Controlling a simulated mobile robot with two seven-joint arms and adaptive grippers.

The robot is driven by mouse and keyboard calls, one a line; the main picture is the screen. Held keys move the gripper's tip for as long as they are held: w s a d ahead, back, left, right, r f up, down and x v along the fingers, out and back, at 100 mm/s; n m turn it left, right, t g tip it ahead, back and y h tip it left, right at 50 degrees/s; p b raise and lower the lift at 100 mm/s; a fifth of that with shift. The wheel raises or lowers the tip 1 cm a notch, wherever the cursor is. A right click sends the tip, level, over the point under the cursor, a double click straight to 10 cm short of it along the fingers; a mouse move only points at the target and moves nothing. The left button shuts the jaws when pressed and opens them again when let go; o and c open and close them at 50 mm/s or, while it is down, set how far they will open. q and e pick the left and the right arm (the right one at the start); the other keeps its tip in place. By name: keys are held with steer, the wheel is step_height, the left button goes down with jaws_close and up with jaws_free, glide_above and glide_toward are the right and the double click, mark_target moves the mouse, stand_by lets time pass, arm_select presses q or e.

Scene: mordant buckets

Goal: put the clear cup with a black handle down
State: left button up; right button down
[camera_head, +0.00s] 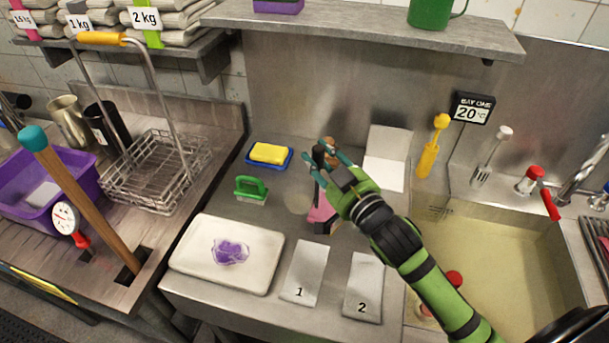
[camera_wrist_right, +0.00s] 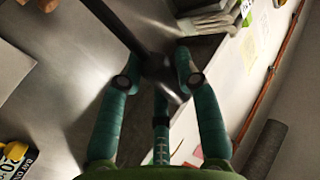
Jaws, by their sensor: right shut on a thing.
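My right gripper (camera_head: 328,160) is over the steel counter, and its teal fingers are closed around a dark, narrow thing. In the right wrist view, the gripper (camera_wrist_right: 160,75) is shut on a long black handle (camera_wrist_right: 118,28) that runs to the upper left. The clear cup itself is hard to make out; a faint round, see-through shape (camera_head: 299,203) shows just left of the gripper in the head view. I cannot tell for sure whether it is the cup, or how high it is. My left gripper is not in view.
A green-handled brush (camera_head: 251,189) and a yellow sponge in a blue tray (camera_head: 268,155) are to the left. A pink item (camera_head: 321,208) is below the gripper. A white tray (camera_head: 200,262) and cloths 1 (camera_head: 305,270) and 2 (camera_head: 364,285) lie in front. A sink (camera_head: 500,260) is right.

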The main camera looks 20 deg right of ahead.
steer(key=a+f, duration=0.1)
steer(key=w+f, duration=0.1)
steer(key=f, duration=0.1)
steer(key=a+f+p, duration=0.1)
steer(key=f, duration=0.1)
steer(key=shift+w+a+f, duration=0.1)
steer(key=shift+w+a, duration=0.15)
steer(key=shift+a, duration=0.1)
steer(key=shift+f, duration=0.3)
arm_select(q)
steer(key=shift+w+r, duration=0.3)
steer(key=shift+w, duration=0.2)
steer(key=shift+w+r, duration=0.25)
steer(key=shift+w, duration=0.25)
arm_select(e)
steer(key=shift+f, duration=0.15)
steer(key=c, duration=0.9)
jaws_free()
steer(key=shift+f, duration=0.1)
